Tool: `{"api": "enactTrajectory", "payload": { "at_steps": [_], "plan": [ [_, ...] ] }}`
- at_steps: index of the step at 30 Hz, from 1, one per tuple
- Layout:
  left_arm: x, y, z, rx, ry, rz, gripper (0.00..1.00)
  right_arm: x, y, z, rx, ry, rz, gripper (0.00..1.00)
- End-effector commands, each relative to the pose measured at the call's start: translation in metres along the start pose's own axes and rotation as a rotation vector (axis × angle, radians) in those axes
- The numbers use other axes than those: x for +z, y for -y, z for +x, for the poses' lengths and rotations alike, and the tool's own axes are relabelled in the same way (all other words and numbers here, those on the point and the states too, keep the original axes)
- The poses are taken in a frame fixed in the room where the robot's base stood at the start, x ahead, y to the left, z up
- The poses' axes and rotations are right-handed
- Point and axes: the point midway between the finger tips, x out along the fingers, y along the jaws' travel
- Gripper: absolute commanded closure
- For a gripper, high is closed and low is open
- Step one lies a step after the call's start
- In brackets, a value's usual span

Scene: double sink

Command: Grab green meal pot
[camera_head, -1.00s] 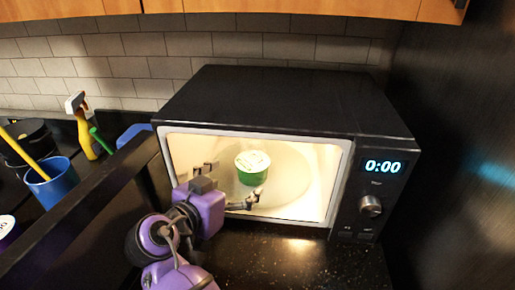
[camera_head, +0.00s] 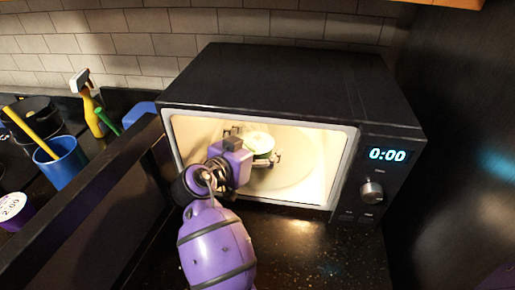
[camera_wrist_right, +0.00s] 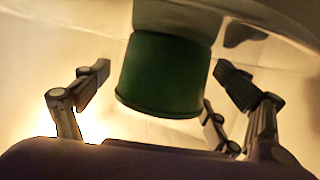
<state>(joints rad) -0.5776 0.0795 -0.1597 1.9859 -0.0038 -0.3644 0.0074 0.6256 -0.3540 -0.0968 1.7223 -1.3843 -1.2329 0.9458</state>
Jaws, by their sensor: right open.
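The green meal pot (camera_head: 261,143), with a pale lid, stands inside the lit, open microwave (camera_head: 300,78). My right gripper (camera_head: 257,156) reaches into the cavity and partly hides the pot's near side. In the right wrist view the pot's dark green body (camera_wrist_right: 160,75) sits between the spread fingers of my right gripper (camera_wrist_right: 161,82). Gaps show on both sides, so the fingers are open and not closed on it. My left gripper is not in view.
The microwave door (camera_head: 85,215) stands open at left. Beyond it are a blue cup (camera_head: 62,168), a yellow spray bottle (camera_head: 93,115) and a purple pot (camera_head: 14,210). The microwave's cavity walls and roof are close around my right gripper.

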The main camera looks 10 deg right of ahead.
Motion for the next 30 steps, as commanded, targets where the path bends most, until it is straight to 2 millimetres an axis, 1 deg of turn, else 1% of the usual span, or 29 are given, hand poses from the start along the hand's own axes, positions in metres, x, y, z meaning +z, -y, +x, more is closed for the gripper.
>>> {"api": "enactTrajectory", "payload": {
  "at_steps": [4,5,18,30],
  "plan": [
    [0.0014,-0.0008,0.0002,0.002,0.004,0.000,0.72,0.0011,0.0002,0.0000,-0.001,0.001,-0.001,0.13],
    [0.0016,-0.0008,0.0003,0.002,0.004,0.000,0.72,0.0012,0.0002,0.0000,-0.001,0.001,-0.001,0.14],
    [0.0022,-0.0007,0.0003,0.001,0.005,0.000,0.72,0.0013,0.0001,-0.0002,0.000,0.001,-0.001,0.71],
    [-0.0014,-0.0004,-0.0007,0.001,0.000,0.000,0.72,-0.0040,-0.0003,0.0007,-0.002,-0.002,0.000,0.71]
  ]
}}
